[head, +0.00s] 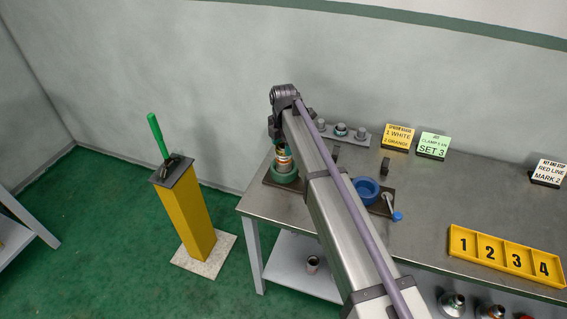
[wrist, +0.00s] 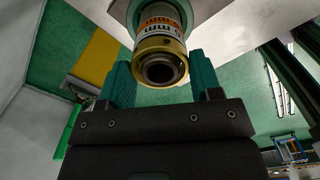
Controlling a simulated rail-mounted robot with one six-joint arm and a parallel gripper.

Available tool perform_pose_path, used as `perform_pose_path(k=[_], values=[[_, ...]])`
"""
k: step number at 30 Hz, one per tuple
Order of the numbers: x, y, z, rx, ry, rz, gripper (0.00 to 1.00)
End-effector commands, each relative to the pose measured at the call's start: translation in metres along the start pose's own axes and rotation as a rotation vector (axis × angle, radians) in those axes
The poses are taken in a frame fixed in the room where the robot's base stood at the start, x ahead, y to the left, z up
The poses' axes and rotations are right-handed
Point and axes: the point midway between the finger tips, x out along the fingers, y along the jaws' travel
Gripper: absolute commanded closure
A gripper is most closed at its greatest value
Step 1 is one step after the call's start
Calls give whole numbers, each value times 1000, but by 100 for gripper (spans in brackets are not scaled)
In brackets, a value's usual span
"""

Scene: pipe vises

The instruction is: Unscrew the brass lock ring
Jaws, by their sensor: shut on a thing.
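The brass lock ring (wrist: 160,44) sits around the end of a pipe (wrist: 160,17) with orange and white bands and dark lettering. My gripper (wrist: 161,70) has its two teal fingers on either side of the ring and is shut on it. In the head view my gripper (head: 276,134) points down over the banded pipe (head: 284,160), which stands upright in a green vise (head: 284,177) on the bench. The ring is hard to make out there. The pipe's dark open end faces the wrist camera.
A blue vise (head: 363,190) with a blue-ended handle (head: 397,216) stands right of my arm. Small fittings (head: 341,130) stand on a rack at the back. Signs (head: 433,146) and a yellow numbered tray (head: 505,256) are to the right. A yellow post (head: 187,220) stands left of the bench.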

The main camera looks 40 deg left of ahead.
Motion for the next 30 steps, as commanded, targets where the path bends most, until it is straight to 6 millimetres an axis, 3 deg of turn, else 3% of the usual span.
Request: perform_pose_path(k=[7, 30], values=[[0, 0, 0, 3, 0, 0, 70], [-13, 0, 0, 4, 0, 0, 70]])
